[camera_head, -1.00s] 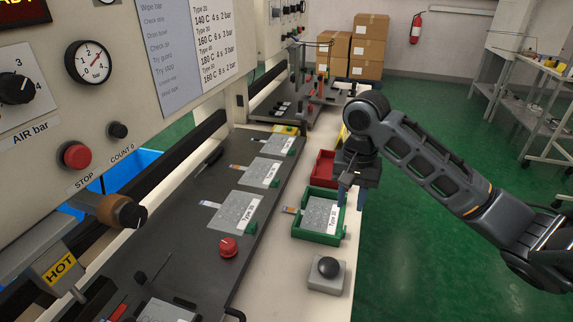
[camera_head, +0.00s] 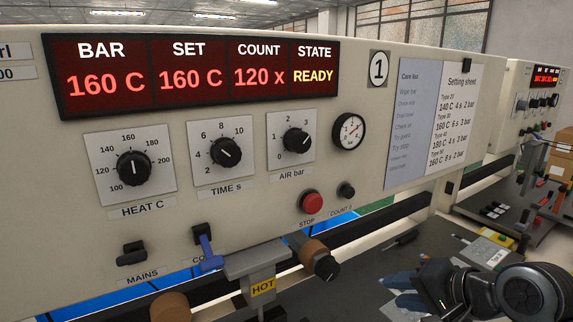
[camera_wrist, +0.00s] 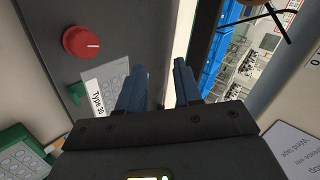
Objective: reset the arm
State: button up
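My gripper (camera_head: 392,290) is at the lower right of the head view, in front of the press panel and over the dark bench. In the wrist view its two blue fingers (camera_wrist: 160,82) stand apart with nothing between them. My dark arm (camera_head: 525,292) runs off to the right. A keypad film labelled Type 30 (camera_wrist: 116,76) lies beyond the fingers, to their left, apart from them. A red knob (camera_wrist: 88,41) sits on the dark surface beside it.
The press panel carries a red display (camera_head: 200,78) reading READY, dials, a red stop button (camera_head: 311,202) and a blue lever (camera_head: 207,250). A HOT label (camera_head: 263,287) hangs below it. A green tray (camera_wrist: 14,140) with a film is at the wrist view's left.

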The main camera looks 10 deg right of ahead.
jog(key=a+t, duration=0.4)
jog(key=a, duration=0.6)
jog(key=s+a+f, duration=0.1)
jog(key=s, duration=0.2)
jog(key=s+a+f+h, duration=0.1)
jog(key=s, duration=0.3)
jog(key=s+a+f+t+h, duration=0.1)
jog(key=s+a, duration=0.1)
jog(key=s, duration=0.1)
jog(key=shift+s+a+f+m, duration=0.1)
jog(key=shift+s+f+m, duration=0.2)
jog(key=shift+s, duration=0.1)
jog(key=s+d+f+n+h, duration=0.1)
jog(key=s+n, duration=0.1)
jog(key=s, duration=0.6)
jog(key=s+d+f+n+h, duration=0.1)
jog(key=s+f+n+h, duration=0.1)
jog(key=s, duration=0.6)
jog(key=s+d+r+n, duration=0.2)
jog(key=s+n, duration=0.1)
jog(key=s, duration=0.2)
jog(key=s+d+r+n+y, duration=0.1)
jog(key=s+d+r+n, duration=0.1)
jog(key=s, duration=0.4)
jog(key=d+n, duration=0.1)
jog(key=n, duration=0.1)
jog(key=shift+r+n, duration=0.3)
jog(key=shift+r, duration=0.1)
jog(key=shift+s, duration=0.1)
